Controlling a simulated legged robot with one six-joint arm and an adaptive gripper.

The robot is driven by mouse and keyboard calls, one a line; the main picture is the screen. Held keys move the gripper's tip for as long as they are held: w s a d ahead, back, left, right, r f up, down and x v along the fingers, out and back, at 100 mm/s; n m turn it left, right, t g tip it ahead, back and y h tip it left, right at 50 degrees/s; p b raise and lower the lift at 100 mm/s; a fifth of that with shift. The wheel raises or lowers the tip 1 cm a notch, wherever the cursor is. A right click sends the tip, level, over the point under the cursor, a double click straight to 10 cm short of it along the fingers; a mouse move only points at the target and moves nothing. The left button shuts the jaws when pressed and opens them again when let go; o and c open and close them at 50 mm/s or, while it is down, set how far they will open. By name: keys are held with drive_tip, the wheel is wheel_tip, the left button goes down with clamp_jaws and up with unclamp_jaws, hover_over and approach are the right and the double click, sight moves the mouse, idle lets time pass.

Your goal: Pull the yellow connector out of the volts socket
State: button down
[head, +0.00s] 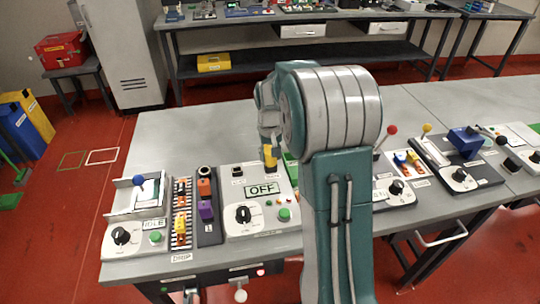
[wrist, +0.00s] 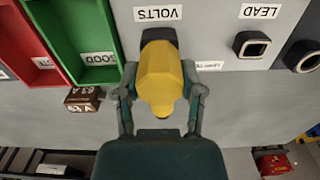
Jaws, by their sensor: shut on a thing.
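The yellow connector (wrist: 160,78) is in the middle of the wrist view, between the two fingers of my gripper (wrist: 161,92), which is shut on it. Its far end meets the dark volts socket (wrist: 158,35) under the VOLTS label (wrist: 158,13); how deep it sits cannot be told. In the head view the yellow connector (head: 270,157) shows below my gripper (head: 270,142), at the back of the panel with the OFF display (head: 262,189). My arm hides part of that panel and the volts socket there.
The empty lead socket (wrist: 252,45) is beside the volts socket. A green bin (wrist: 78,30) marked GOOD, a red bin (wrist: 30,40) and a brown block (wrist: 83,99) lie on the other side. Levers and other panels (head: 462,165) stand further right on the bench.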

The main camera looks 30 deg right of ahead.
drive_tip(key=shift+r, duration=0.2)
drive_tip(key=shift+r, duration=0.3)
drive_tip(key=shift+r, duration=1.35)
drive_tip(key=shift+r, duration=2.4)
